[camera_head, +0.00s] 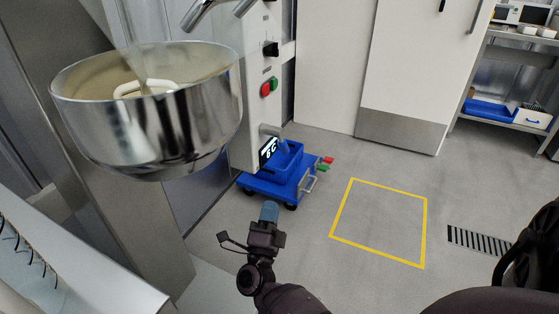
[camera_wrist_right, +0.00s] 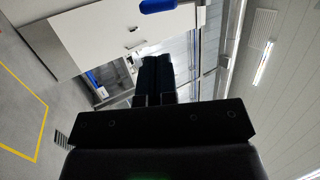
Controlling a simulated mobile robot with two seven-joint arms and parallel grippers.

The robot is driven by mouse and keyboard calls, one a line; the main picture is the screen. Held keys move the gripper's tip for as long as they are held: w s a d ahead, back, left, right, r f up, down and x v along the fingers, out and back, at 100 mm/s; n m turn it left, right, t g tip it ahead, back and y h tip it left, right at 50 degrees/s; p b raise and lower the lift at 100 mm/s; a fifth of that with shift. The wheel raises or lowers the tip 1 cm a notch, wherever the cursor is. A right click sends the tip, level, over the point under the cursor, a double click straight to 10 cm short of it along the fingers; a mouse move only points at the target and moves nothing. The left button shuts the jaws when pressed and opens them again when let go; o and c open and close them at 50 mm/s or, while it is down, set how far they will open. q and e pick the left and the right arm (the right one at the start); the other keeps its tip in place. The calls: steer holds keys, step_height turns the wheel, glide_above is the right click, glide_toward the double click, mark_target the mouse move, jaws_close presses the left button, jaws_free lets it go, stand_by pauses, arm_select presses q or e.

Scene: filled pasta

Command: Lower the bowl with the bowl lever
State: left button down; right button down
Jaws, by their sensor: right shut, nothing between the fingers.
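The steel mixer bowl (camera_head: 160,140) is at the upper left of the head view, with a pale hook-like tool inside it. A short grey lever (camera_head: 268,130) sticks out low on the white mixer column; its blue end is hard to tell from the blue cart behind. My right gripper (camera_head: 269,208) is below and apart from the lever, shut and empty. In the wrist view its dark fingers (camera_wrist_right: 154,75) are together. A rounded blue grip (camera_wrist_right: 157,5), perhaps the lever's handle, shows beyond them at the top edge. My left gripper is not in view.
A blue wheeled cart (camera_head: 270,188) stands beside the mixer column. Red and green buttons (camera_head: 269,86) are on the column. A yellow-outlined square (camera_head: 428,230) marks clear floor to the right. A steel shelf (camera_head: 516,122) with a blue tray (camera_head: 490,110) stands at the far right.

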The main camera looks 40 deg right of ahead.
mark_target(283, 150)
steer(key=x, duration=1.2)
steer(key=shift+w+d+r, duration=0.1)
steer(key=shift+r, duration=0.05)
steer(key=shift+w+d+r+b, duration=0.35)
steer(key=shift+w+d, duration=0.05)
steer(key=shift+d, duration=0.1)
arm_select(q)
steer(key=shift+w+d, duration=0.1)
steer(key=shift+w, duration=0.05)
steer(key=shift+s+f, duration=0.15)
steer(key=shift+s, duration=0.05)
